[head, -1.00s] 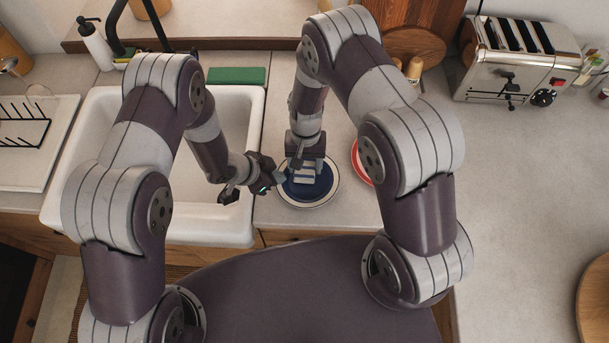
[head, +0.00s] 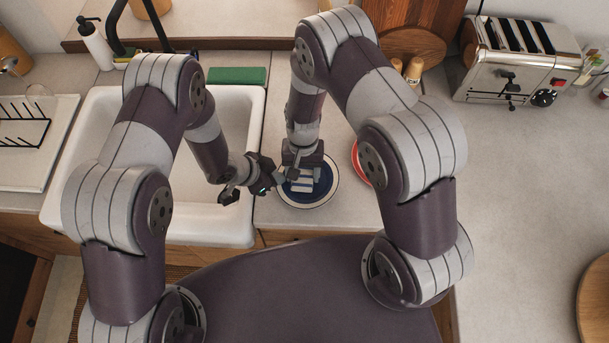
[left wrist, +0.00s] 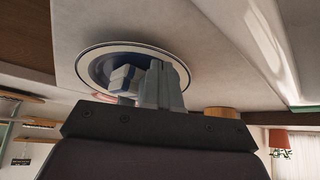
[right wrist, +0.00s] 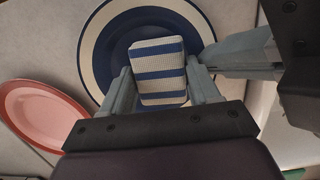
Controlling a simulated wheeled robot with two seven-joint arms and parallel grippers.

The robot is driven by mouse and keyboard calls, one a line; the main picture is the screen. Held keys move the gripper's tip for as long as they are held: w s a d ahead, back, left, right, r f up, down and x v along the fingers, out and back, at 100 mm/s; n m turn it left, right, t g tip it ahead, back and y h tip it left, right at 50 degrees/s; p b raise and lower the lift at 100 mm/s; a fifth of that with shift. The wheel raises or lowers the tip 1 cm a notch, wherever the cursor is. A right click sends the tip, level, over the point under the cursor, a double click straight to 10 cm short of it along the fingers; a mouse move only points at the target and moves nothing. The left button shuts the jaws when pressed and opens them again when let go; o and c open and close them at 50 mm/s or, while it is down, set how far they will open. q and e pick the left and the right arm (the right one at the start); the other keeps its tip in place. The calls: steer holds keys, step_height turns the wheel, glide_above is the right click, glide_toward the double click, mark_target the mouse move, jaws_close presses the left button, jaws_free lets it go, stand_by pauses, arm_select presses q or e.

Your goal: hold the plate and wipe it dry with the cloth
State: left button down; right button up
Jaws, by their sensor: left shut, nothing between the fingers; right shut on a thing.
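The blue plate with a cream rim (head: 322,190) lies on the counter just right of the sink. It also shows in the right wrist view (right wrist: 97,50) and the left wrist view (left wrist: 98,52). The blue-and-white striped cloth (right wrist: 158,72) is a folded block between the fingers of my right gripper (right wrist: 160,88), over the plate. In the head view the cloth (head: 301,183) shows below that gripper. My left gripper (left wrist: 155,85) is shut and empty at the plate's left side; whether it touches the rim is unclear.
A red plate (right wrist: 45,112) lies right of the blue one, partly hidden by my right arm in the head view. The white sink (head: 228,232) is on the left, with a green sponge (head: 236,76) behind it. A toaster (head: 525,60) stands back right.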

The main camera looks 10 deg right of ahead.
arm_select(q)
steer(key=shift+s+d, duration=0.1)
arm_select(e)
steer(key=shift+w+a+f, duration=0.1)
steer(key=shift+w+a, duration=0.2)
steer(key=shift+w, duration=0.05)
steer(key=shift+w+r, duration=0.2)
steer(key=shift+w, duration=0.75)
arm_select(q)
steer(key=shift+s, duration=0.15)
arm_select(e)
steer(key=shift+w+d+r, duration=0.15)
steer(key=shift+w+d, duration=0.05)
steer(key=shift+d, duration=0.5)
steer(key=shift+s+d+r, duration=0.1)
steer(key=shift+r, duration=0.05)
arm_select(q)
steer(key=shift+w, duration=0.2)
arm_select(e)
steer(key=shift+s+r, duration=0.2)
steer(key=shift+r, duration=3.1)
